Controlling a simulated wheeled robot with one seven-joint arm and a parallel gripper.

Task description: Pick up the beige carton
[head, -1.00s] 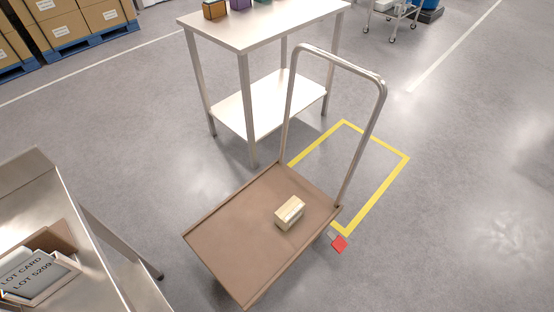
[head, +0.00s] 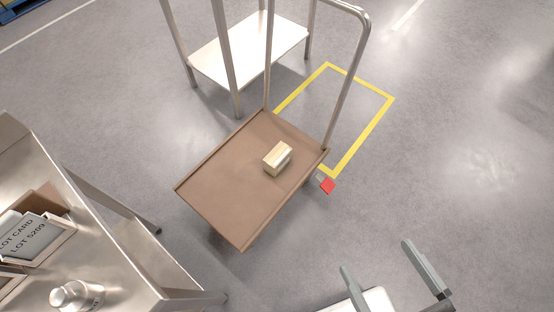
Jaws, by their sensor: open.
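The beige carton (head: 277,158) is a small box lying on the brown deck of the platform cart (head: 223,190), towards the deck's right side near the handle. My gripper (head: 382,272) shows at the bottom right, with its two grey fingers spread apart and nothing between them. It is to the right of and below the carton in the picture, well apart from it and from the cart.
The cart's metal handle (head: 347,78) rises behind the carton. A metal table with a lower shelf (head: 250,48) stands beyond. A steel bench (head: 85,235) with a lot card and a metal bottle (head: 75,296) is at left.

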